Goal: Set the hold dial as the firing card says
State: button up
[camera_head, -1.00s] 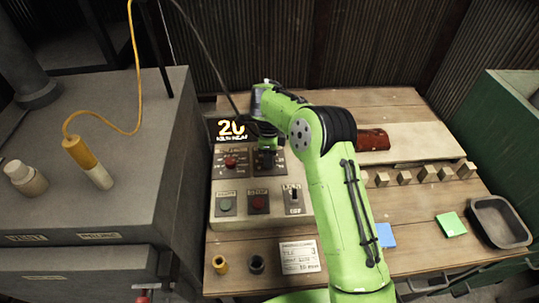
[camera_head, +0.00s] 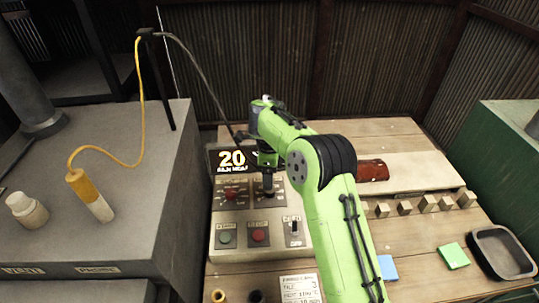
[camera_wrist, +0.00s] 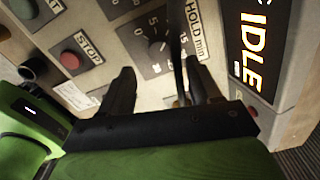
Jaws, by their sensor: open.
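The hold dial (camera_wrist: 158,47) is a black knob in the wrist view, beside the lettering HOLD min, with a number scale around it. I cannot make out exactly where its pointer stands. My gripper (camera_wrist: 160,70) is open, its two dark fingertips apart near the dial, with no clear grip on it. In the head view my gripper (camera_head: 268,184) is over the upper right of the control panel (camera_head: 216,247) and hides the dial. The firing card (camera_head: 301,288) lies in front of the panel, cut by the frame's bottom; its lowest line seems to read 10 min.
The display (camera_head: 232,159) shows 20 in the head view and IDLE in the wrist view. A red-capped knob (camera_head: 230,193), green button (camera_head: 225,237), red button (camera_head: 259,235) and toggle switch (camera_head: 295,228) crowd the panel. A grey cabinet (camera_head: 150,235) stands left.

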notch_tip(320, 180, up, 10)
jog(key=p, duration=0.2)
jog(key=shift+p, duration=0.3)
jog(key=s+d+r+n+t+h, duration=0.1)
jog(key=s+d+r+n+t, duration=0.1)
jog(key=s+d+r+n, duration=0.45)
jog(key=s+d+r+n+t, duration=0.1)
jog(key=s+d+r+n, duration=0.3)
jog(key=s+r, duration=0.5)
jog(key=s+f+n+t, duration=0.1)
jog(key=s+f+n, duration=0.1)
jog(key=s, duration=0.4)
jog(key=s+f+n, duration=0.2)
jog(key=s+n, duration=0.2)
jog(key=s, duration=0.2)
jog(key=s+f+n+t+y, duration=0.1)
jog(key=s+f+n, duration=0.1)
jog(key=s+n, duration=0.2)
jog(key=shift+s+f+t, duration=0.3)
jog(key=shift+s+f, duration=0.05)
jog(key=shift+s, duration=0.75)
jog(key=shift+c, duration=0.4)
